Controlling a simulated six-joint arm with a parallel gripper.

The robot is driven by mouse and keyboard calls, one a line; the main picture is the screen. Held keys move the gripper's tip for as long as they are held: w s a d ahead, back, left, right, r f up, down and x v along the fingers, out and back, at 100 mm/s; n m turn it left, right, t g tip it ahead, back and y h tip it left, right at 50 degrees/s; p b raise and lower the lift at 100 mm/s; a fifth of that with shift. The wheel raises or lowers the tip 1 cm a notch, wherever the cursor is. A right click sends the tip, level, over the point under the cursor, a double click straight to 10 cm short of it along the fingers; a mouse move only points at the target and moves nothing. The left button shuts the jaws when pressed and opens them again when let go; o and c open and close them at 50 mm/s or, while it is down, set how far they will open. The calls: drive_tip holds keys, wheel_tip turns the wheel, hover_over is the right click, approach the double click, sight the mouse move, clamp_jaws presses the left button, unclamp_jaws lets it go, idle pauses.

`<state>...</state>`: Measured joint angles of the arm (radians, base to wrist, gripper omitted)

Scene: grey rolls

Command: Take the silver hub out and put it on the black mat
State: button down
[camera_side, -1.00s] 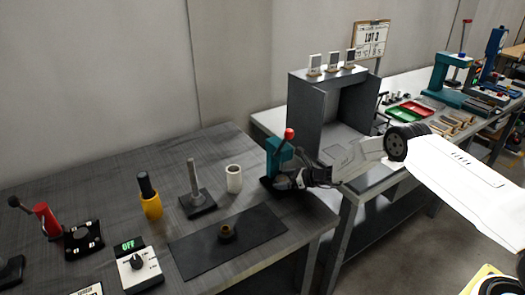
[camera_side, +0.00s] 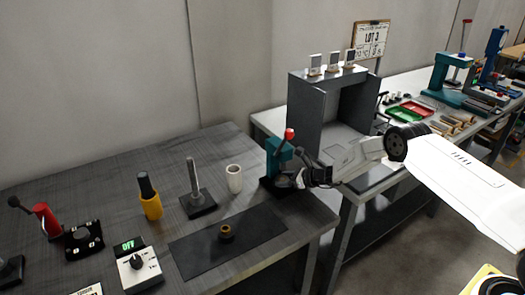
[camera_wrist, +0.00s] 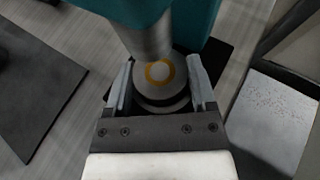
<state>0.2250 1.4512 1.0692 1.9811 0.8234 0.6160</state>
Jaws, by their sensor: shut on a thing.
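The silver hub (camera_wrist: 160,101), a round stepped piece with an orange ring on its top, sits in the teal press (camera_side: 278,157) under its grey ram (camera_wrist: 146,40). My gripper (camera_wrist: 160,88) is shut on the hub, with one finger on each side of it. In the side view, my gripper (camera_side: 300,178) is at the front of the press, and the hub is too small and covered to make out clearly. The black mat (camera_side: 195,252) lies left of the press. A brass-coloured ring (camera_side: 226,232) stands on it.
A white cup (camera_side: 234,179), a post on a dark base (camera_side: 195,190) and a yellow-and-black tool (camera_side: 149,197) stand behind the mat. A switch box (camera_side: 138,268) is at its left. A grey cabinet (camera_side: 306,112) stands behind the press on the other bench. The mat's right part is bare.

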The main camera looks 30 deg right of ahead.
sight(285, 169)
drive_tip(key=shift+r, duration=0.25)
drive_tip(key=shift+r, duration=1.7)
drive_tip(key=s+d, duration=1)
drive_tip(key=s, duration=0.5)
drive_tip(key=shift+f, duration=0.15)
drive_tip(key=s+a+r+n+g+y, duration=0.1)
drive_tip(key=s+a+r, duration=0.1)
drive_tip(key=a, duration=0.5)
drive_tip(key=s+a+r+n+g+y, duration=0.1)
drive_tip(key=s+a+r+n, duration=0.1)
drive_tip(key=a, duration=0.6)
drive_tip(key=s+a+r+n+g+y, duration=0.1)
drive_tip(key=s+a+r, duration=0.3)
drive_tip(key=a, duration=0.4)
drive_tip(key=shift+s+r+g+y, duration=0.25)
drive_tip(key=shift+r+g+y, duration=0.05)
drive_tip(key=shift+r+y, duration=0.15)
drive_tip(key=shift+a, duration=0.1)
